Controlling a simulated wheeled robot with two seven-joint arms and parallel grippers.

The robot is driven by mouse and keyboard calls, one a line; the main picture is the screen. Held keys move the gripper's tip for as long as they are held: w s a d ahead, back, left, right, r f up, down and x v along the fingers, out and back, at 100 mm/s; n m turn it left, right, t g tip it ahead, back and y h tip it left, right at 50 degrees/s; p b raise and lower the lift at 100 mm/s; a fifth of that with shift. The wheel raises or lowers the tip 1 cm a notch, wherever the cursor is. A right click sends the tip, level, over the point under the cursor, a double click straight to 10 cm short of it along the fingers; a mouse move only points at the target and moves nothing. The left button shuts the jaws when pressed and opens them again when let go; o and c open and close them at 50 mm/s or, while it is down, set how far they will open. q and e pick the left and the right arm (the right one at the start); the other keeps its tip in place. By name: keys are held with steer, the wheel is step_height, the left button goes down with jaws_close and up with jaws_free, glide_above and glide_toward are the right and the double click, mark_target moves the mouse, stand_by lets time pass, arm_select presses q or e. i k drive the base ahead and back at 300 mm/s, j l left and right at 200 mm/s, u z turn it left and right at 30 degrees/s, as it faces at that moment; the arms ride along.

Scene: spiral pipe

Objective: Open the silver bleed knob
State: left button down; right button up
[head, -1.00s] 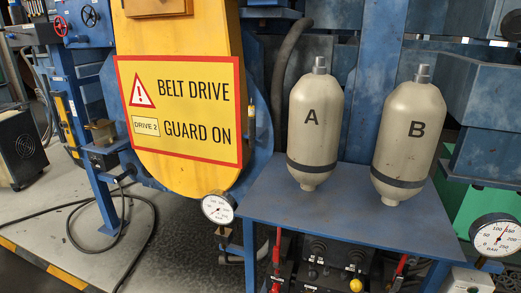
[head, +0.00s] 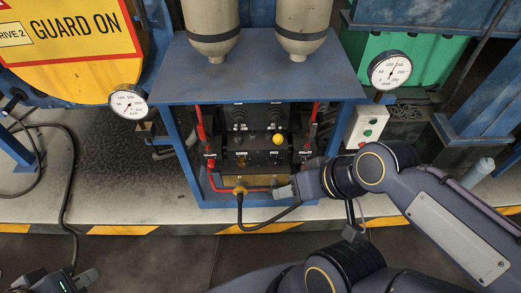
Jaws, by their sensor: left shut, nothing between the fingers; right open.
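The control panel (head: 258,128) sits under the blue table in the head view. It carries dark round knobs above, a yellow knob (head: 278,139) on the right, and a row of small pale fittings (head: 242,160) below. The silver bleed knob is too small to single out for sure. My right gripper (head: 283,192) is at the panel's lower right, below the yellow knob; I cannot tell if it touches anything. Its fingers are small here, open and empty. My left gripper (head: 82,280) is at the bottom left edge, partly cut off, shut and empty, far from the panel.
The blue table (head: 255,82) with two beige tanks (head: 212,25) overhangs the panel. Red pipes (head: 200,125) flank it, and a black hose (head: 265,226) hangs in front. Gauges (head: 128,103) stand at both sides. A grey box (head: 366,127) with buttons is at right.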

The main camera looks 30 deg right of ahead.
mark_target(303, 158)
steer(key=z, duration=1.4)
